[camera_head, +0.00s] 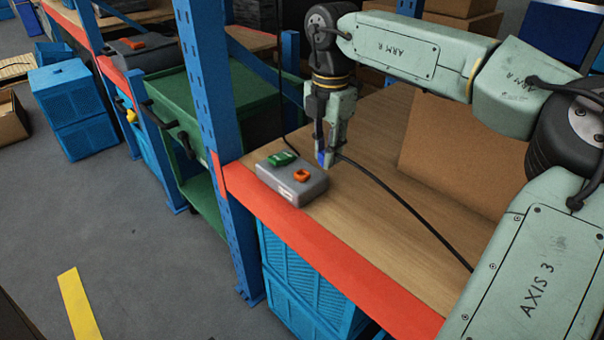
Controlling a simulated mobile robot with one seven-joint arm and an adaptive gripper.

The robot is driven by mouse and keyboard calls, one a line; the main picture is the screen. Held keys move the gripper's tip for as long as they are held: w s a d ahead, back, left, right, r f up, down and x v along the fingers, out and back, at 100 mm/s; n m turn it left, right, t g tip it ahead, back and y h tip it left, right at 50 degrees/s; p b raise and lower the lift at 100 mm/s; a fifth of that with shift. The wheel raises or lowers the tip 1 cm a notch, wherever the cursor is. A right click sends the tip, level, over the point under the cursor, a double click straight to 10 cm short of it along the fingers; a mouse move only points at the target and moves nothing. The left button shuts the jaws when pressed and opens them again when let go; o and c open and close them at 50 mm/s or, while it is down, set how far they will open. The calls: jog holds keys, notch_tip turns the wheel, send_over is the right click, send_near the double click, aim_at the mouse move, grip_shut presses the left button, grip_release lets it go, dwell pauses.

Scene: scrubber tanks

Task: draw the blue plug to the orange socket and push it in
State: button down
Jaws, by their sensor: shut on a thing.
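My gripper (325,157) points down above the wooden shelf top and is shut on the blue plug (322,159). Only a small part of the plug shows between the fingers. A black cable (405,203) runs from the plug to the right across the shelf. The orange socket (302,175) sits on top of a grey box (293,188) near the shelf's front edge. The plug is to the right of and behind the orange socket, apart from it. A green plug or socket (282,159) sits on the same box, with a cable rising from it.
A large cardboard box (455,160) stands on the shelf behind the cable. A blue upright post (215,130) rises left of the grey box. The red shelf edge (330,250) runs along the front. A green cart (205,110) stands left of the post.

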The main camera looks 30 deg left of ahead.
jog(key=w+a+p, duration=0.3)
jog(key=w+a, duration=0.1)
jog(key=a, duration=1.1)
jog(key=shift+a, duration=0.4)
jog(key=shift+s, duration=0.15)
dwell(0.4)
